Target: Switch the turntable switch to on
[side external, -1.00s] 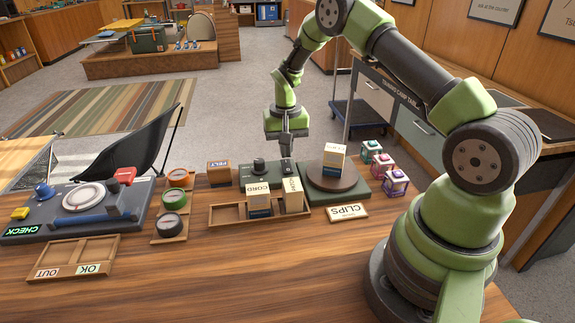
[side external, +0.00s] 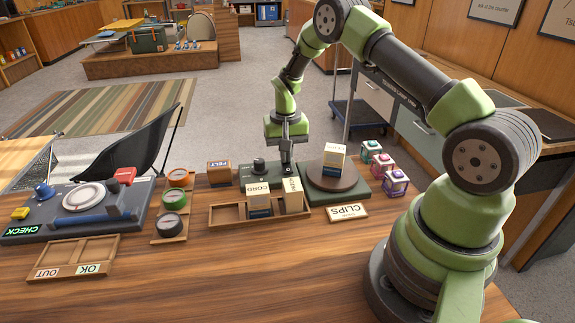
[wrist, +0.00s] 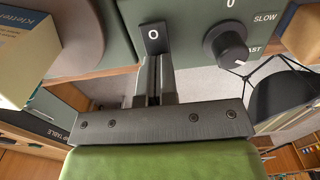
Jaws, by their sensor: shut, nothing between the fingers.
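The turntable (side external: 313,179) has a dark round platter on a green base, with an upright box marked KLETTER (side external: 334,157) on it. The box also shows at the left of the wrist view (wrist: 20,55). The switch is a small dark rocker with a white O (wrist: 153,37) on the green control panel (wrist: 190,18). My gripper (side external: 287,162) is shut and empty. In the wrist view its fingertips (wrist: 154,62) are right at the switch's near end; I cannot tell whether they touch. In the side view the gripper hides most of the switch.
A round speed knob (wrist: 228,46) marked SLOW and FAST sits beside the switch. A wooden tray (side external: 232,213) with boxes marked CORD (side external: 259,199) and another label stands in front. Small lanterns (side external: 396,182) stand right; a FELT box (side external: 219,172) stands left.

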